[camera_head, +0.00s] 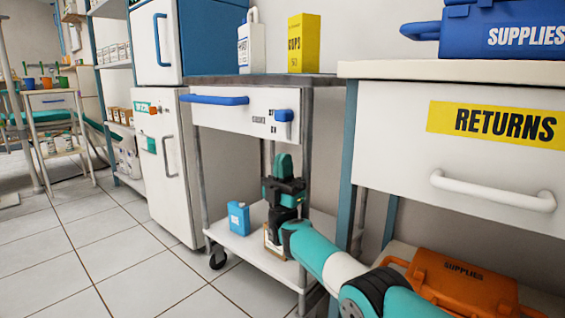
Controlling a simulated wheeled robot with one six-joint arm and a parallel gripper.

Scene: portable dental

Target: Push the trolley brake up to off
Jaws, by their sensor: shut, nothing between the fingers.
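The trolley (233,106) is a grey-framed cart with a white drawer front. Its brake lever (284,116) is a small blue grip at the right end of that front. Small dark lettering beside it is too small to read surely, so I cannot tell its setting. My gripper (283,162) is shut and empty, its teal fingers pointing up below the lever. A gap shows between the fingertips and the lever in this view; the depth between them is unclear.
A blue drawer handle (215,100) sticks out left of the lever. A white bottle (244,48) and yellow box (303,43) stand on top. A blue carton (238,218) sits on the lower shelf. The returns cabinet (455,160) stands close on the right.

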